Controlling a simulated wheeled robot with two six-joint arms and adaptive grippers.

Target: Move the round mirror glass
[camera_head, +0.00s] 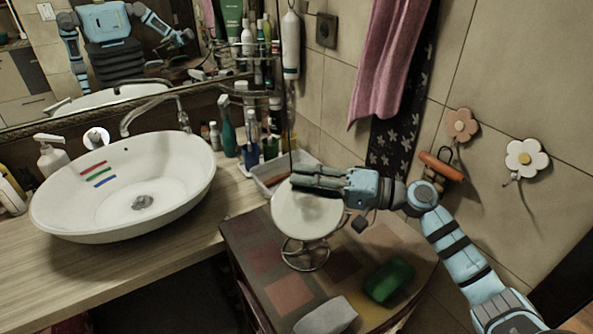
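The round mirror glass (306,218) is a pale disc on a small metal stand (305,254), which stands on a patchwork-topped cabinet right of the basin. My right gripper (300,180) comes in from the right and lies across the upper edge of the disc, hiding part of it. Its dark fingers lie nearly side by side. I cannot tell whether they touch the glass or are shut on it. My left gripper is not directly in view.
A white oval basin (185,212) sits on the wooden counter (130,262) at left. Bottles and a grey tray (268,186) stand behind the mirror. A green object (389,280) and a grey one (326,316) lie on the cabinet (240,238). A pink towel (390,60) hangs behind.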

